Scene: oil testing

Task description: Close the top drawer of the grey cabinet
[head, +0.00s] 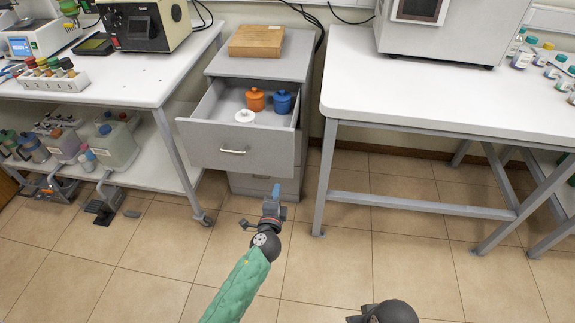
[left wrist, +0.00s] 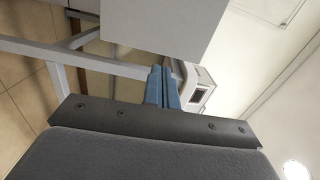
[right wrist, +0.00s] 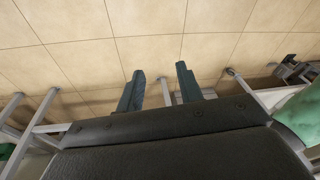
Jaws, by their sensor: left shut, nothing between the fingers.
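The grey cabinet (head: 293,65) stands between two white tables. Its top drawer (head: 205,146) is pulled out and holds an orange jar (head: 255,99), a blue jar (head: 282,101) and a white jar (head: 244,117). The drawer front has a metal handle (head: 233,152). My left gripper (head: 275,192) is shut and empty, in front of and below the drawer front, a little to the right of the handle. Its closed blue fingers (left wrist: 164,88) also show in the left wrist view. My right gripper (right wrist: 160,88) is open and empty over the floor; its fingers are outside the head view.
A wooden block (head: 257,41) lies on top of the cabinet. The left table (head: 140,85) carries instruments and a bottle rack, with canisters on its lower shelf. The right table (head: 420,105) carries a large grey machine (head: 445,35) and bottles. The tiled floor in front is clear.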

